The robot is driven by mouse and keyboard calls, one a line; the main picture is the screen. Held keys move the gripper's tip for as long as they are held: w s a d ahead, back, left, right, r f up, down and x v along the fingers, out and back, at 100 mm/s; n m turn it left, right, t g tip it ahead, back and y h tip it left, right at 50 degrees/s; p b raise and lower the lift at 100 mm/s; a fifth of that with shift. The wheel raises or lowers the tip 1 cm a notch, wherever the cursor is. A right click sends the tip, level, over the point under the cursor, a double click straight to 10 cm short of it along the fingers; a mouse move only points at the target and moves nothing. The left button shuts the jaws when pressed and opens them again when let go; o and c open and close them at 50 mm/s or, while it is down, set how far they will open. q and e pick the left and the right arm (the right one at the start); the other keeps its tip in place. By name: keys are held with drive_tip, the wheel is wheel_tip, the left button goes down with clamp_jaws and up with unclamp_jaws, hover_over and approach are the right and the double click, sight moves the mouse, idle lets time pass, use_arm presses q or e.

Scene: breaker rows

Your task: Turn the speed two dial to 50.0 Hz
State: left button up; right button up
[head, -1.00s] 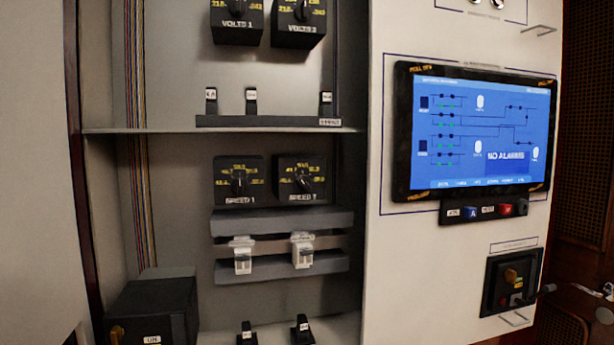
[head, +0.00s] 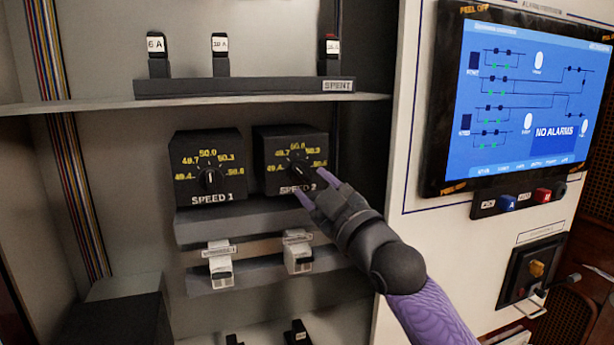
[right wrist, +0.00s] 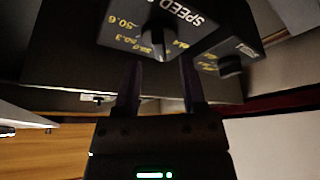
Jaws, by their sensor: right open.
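The speed two dial (head: 291,160) is a black box with yellow numbers and a black knob, labelled SPEED 2, at the middle of the cabinet in the head view. Its knob is tilted; I cannot read its exact setting. My right gripper (head: 313,188) is open and empty, with its fingertips in front of the lower right part of this dial. In the right wrist view the dial (right wrist: 125,28) appears upside down at the top, beyond the open fingers (right wrist: 160,75). The fingers are not around the knob. My left gripper is not in view.
The SPEED 1 dial (head: 208,165) stands just left. A shelf (head: 200,102) with small breakers is above, and a rail (head: 250,222) with two white breakers (head: 219,264) is below. A blue screen (head: 525,100) is on the panel at right.

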sight(301, 173)
drive_tip(key=shift+x, duration=1.3)
drive_tip(key=shift+f, duration=0.1)
clamp_jaws()
